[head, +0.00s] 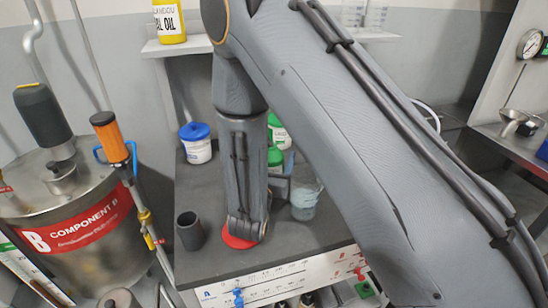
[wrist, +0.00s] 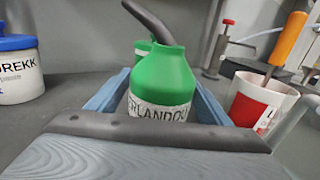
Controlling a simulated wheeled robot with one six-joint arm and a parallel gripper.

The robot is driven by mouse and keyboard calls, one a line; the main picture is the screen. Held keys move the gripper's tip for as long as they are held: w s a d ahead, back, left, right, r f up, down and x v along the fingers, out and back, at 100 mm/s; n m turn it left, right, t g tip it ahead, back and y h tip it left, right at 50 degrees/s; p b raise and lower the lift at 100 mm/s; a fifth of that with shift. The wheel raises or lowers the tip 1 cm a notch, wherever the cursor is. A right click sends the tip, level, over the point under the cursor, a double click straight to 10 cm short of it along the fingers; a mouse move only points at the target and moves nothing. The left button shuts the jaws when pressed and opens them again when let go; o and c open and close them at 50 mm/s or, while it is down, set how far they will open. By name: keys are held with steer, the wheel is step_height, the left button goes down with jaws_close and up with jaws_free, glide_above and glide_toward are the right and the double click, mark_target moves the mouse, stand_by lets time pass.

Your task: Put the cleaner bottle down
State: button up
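In the wrist view my gripper (wrist: 162,88) has a blue-grey finger on each side of a green bottle (wrist: 165,78) and looks shut on it. The bottle is upright, with a white label and a dark curved spout; its lower part is hidden behind my gripper. Another green bottle (wrist: 143,46) shows just behind it. In the head view my arm covers most of my gripper and part of the green bottle (head: 275,158); a second green bottle (head: 278,132) shows above it. I cannot tell whether the held bottle's base touches the dark bench top (head: 290,238).
A white tub with a blue lid (head: 196,143) stands left of my arm. A dark cup (head: 189,230) and a red disc (head: 236,241) are near the bench front. A translucent cup (head: 304,205) is at right. The wrist view shows a red-and-white pot (wrist: 258,100) close at right.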

mark_target(269, 170)
steer(key=shift+r, duration=0.1)
steer(key=shift+s+a+r, duration=0.1)
steer(key=shift+s, duration=0.05)
steer(key=b+v, duration=0.2)
steer(key=v, duration=0.9)
steer(key=shift+s, duration=0.35)
